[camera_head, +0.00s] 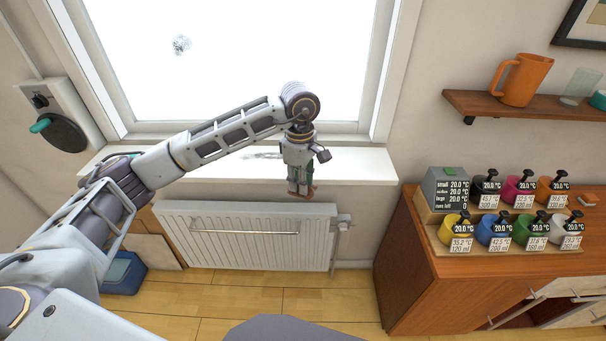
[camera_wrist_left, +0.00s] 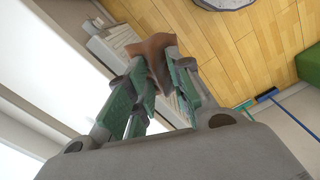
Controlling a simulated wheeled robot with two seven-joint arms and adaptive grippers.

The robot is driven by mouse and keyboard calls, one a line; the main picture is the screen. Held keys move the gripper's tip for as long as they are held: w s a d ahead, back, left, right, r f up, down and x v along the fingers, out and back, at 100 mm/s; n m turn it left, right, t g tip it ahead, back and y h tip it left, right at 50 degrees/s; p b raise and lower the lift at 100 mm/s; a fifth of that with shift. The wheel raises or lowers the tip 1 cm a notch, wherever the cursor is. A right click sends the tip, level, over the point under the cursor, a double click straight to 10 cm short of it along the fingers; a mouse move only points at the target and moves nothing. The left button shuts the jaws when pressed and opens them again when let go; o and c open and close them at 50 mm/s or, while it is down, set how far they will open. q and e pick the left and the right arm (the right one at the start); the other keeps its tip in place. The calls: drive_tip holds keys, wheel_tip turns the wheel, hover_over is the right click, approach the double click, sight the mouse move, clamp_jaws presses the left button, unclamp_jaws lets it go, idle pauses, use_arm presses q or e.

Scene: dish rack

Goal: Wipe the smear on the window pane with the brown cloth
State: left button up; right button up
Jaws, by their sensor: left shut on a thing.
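The window pane (camera_head: 240,60) fills the upper left of the head view. A grey speckled smear (camera_head: 182,45) is on its upper left part. My left gripper (camera_head: 301,190) hangs pointing down in front of the white window sill, below the pane and well to the right of the smear. In the left wrist view its green-padded fingers (camera_wrist_left: 155,85) are shut on the brown cloth (camera_wrist_left: 152,48), which bunches out past the fingertips. Only a small brown edge of the cloth shows in the head view. My right gripper is not in view.
A white sill (camera_head: 355,165) juts out under the window, with a white radiator (camera_head: 250,250) below it. At right, a wooden cabinet (camera_head: 440,285) carries several coloured pots with labels. A shelf (camera_head: 475,105) above holds an orange jug (camera_head: 522,80).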

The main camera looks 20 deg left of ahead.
use_arm(q)
drive_tip(key=s+a+f+m, duration=0.1)
drive_tip(key=a+f+m, duration=0.1)
drive_tip(key=f+m, duration=0.6)
drive_tip(key=s+a+f+m, duration=0.2)
drive_tip(key=a+f+m, duration=0.1)
drive_tip(key=f+m, duration=0.5)
drive_tip(key=shift+s+f, duration=0.15)
drive_tip(key=shift+f, duration=0.2)
drive_tip(key=shift+s+a+f+m, duration=0.1)
drive_tip(key=shift+f+m, duration=0.05)
drive_tip(key=shift+m, duration=0.15)
